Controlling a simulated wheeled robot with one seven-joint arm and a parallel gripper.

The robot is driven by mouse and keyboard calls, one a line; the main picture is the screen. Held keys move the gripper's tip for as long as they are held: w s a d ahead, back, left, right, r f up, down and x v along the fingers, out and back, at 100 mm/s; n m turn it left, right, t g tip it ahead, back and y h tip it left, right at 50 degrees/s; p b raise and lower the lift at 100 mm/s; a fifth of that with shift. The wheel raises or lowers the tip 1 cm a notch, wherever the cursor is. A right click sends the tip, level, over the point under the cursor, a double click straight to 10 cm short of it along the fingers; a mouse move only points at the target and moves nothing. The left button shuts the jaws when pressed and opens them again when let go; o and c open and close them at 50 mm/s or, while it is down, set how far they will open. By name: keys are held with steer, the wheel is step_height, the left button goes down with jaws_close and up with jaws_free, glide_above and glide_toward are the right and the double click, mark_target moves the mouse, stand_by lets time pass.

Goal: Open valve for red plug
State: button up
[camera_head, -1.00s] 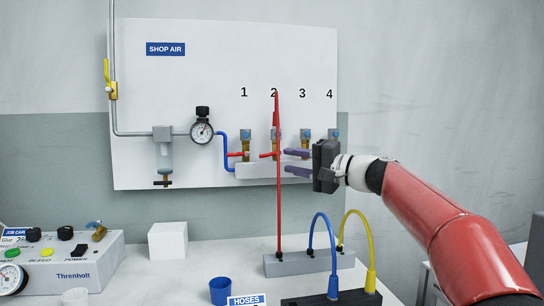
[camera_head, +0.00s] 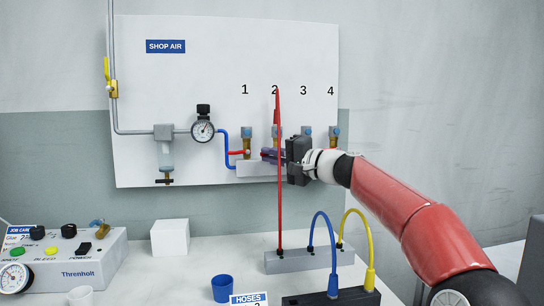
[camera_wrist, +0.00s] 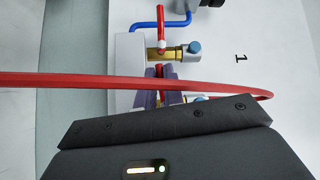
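The red hose (camera_head: 280,210) rises from a grey block on the bench past the number 2 on the wall panel. Its end fitting is hard to make out. It crosses the wrist view (camera_wrist: 80,80) in front of my fingers. Valve 2 (camera_head: 275,132) has a blue cap and is partly hidden by my gripper. My gripper (camera_head: 268,155) has its purple fingers close together at valve 2's red handle, with a little red between them in the wrist view (camera_wrist: 160,72). Valve 1 (camera_head: 246,144) has its red handle (camera_head: 237,153) pointing left.
Valves 3 (camera_head: 306,132) and 4 (camera_head: 334,136) are to the right on the same manifold (camera_head: 255,170). Blue (camera_head: 331,250) and yellow (camera_head: 371,255) hoses arch over the bench. A pressure gauge (camera_head: 203,131) and a yellow supply lever (camera_head: 107,70) are at left.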

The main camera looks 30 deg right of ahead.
jaws_close()
steer(key=n+g+h+p, duration=0.2)
steer(key=n+g, duration=0.1)
steer(key=shift+d+f+n+p, duration=0.2)
steer(key=shift+f+n+p, duration=0.1)
steer(key=shift+p, duration=0.1)
steer(key=n+h, duration=0.1)
steer(key=n+g+h+p, duration=0.1)
steer(key=g+h+p, duration=0.1)
steer(key=shift+s+d+f+n+h, duration=0.2)
steer(key=shift+d+f+n+h, duration=0.15)
steer(key=shift+d+n+h, duration=0.05)
steer(key=shift+d+f+n+g+h+p, duration=0.15)
steer(key=shift+d+n+g+h+p, duration=0.15)
steer(key=shift+n+g+h+p, duration=0.45)
steer(key=shift+s+d+n+g+h, duration=0.15)
steer(key=shift+d+n+h, duration=0.1)
steer(key=shift+h, duration=0.45)
steer(key=shift+s+d+n+g+h, duration=0.1)
steer(key=shift+d+n+h, duration=0.1)
steer(key=shift+h, duration=0.45)
steer(key=o, duration=0.6)
jaws_free()
steer(key=shift+w+f, duration=0.1)
steer(key=shift+c, duration=0.2)
